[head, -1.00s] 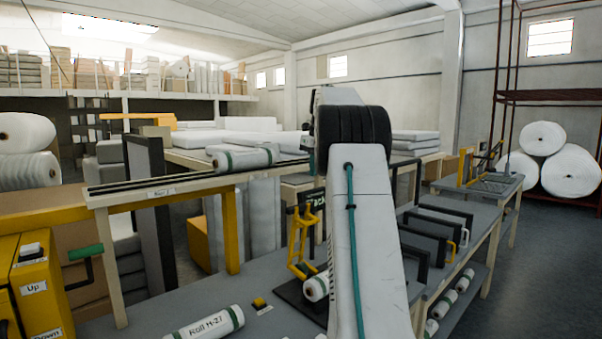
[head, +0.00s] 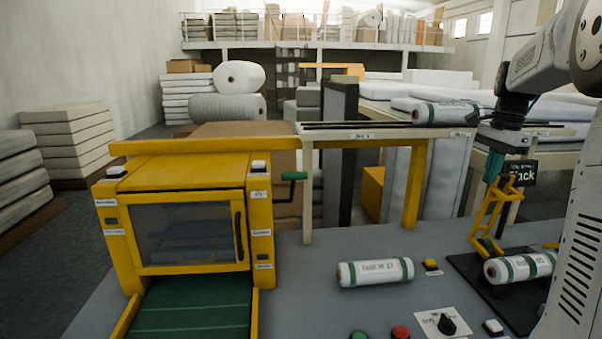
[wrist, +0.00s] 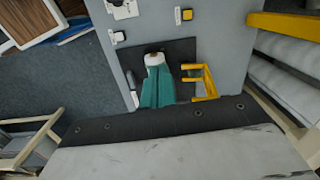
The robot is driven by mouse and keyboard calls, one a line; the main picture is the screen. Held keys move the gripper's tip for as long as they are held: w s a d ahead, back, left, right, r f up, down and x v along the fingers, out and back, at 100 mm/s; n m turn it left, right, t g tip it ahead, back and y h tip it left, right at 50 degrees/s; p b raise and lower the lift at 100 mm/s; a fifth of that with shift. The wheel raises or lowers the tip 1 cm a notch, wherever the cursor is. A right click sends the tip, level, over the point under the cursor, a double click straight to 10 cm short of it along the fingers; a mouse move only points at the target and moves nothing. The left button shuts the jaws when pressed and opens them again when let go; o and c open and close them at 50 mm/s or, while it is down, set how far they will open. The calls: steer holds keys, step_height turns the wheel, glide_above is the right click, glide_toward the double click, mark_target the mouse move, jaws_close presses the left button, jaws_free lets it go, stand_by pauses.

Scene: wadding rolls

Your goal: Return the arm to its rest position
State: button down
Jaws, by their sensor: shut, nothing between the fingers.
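My arm reaches in from the right of the head view, and my gripper (head: 493,168) hangs from it with teal fingers pointing down. It is shut and empty, above and behind a white roll with green bands (head: 520,268). It looks close to the yellow stand (head: 490,218) in the picture; I cannot tell whether they touch. In the wrist view the teal fingers (wrist: 157,86) are together over the dark mat (wrist: 183,50), with the yellow stand (wrist: 203,80) to their right. The fingers hide most of what lies below them there.
A yellow machine (head: 190,225) with a green belt (head: 190,308) stands at the left. Green (head: 358,336) and red (head: 400,332) buttons sit at the front. A raised shelf (head: 340,135) runs behind.

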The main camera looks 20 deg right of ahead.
steer(key=s+a+f+n, duration=0.2)
steer(key=s+a+n, duration=0.4)
steer(key=a, duration=0.5)
steer(key=s+a+f+n, duration=0.3)
steer(key=s+a+n, duration=0.3)
steer(key=s+a, duration=0.3)
steer(key=s+a+f+n+t, duration=0.1)
steer(key=s+a+f+n, duration=0.2)
steer(key=s+a+n, duration=0.4)
steer(key=s+a, duration=0.1)
steer(key=a, duration=0.7)
steer(key=shift+s+h, duration=0.25)
steer(key=shift+h, duration=0.05)
steer(key=shift+a, duration=0.1)
